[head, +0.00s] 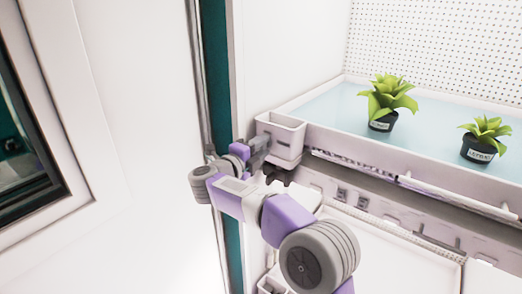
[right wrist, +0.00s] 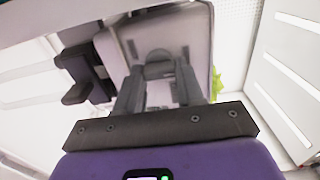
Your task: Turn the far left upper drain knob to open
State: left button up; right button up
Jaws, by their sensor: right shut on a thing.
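The upper drain box (head: 280,131) is a white open-topped bin at the left end of the upper tray (head: 330,128). My right gripper (head: 260,147) is at the left side of this box. In the right wrist view, its two grey fingers (right wrist: 158,88) are shut around a grey, round-topped piece (right wrist: 158,66), which looks like the drain knob. The fingers hide most of it, and its turn angle cannot be told. A dark fitting (head: 278,173) hangs under the box and also shows left of the fingers in the right wrist view (right wrist: 85,76). My left gripper is out of view.
Two potted plants (head: 381,123) (head: 477,152) stand in the upper tray. A lower white tray (head: 370,250) lies beneath. A chamber post (head: 238,70) rises close left of the gripper. An open white door with a dark window (head: 130,150) fills the left.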

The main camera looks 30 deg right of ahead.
dwell(0.3)
jog(key=o, duration=1)
jog(key=shift+o, duration=0.2)
jog(key=p+v, duration=0.1)
jog(key=v, duration=0.6)
jog(key=shift+a, duration=0.3)
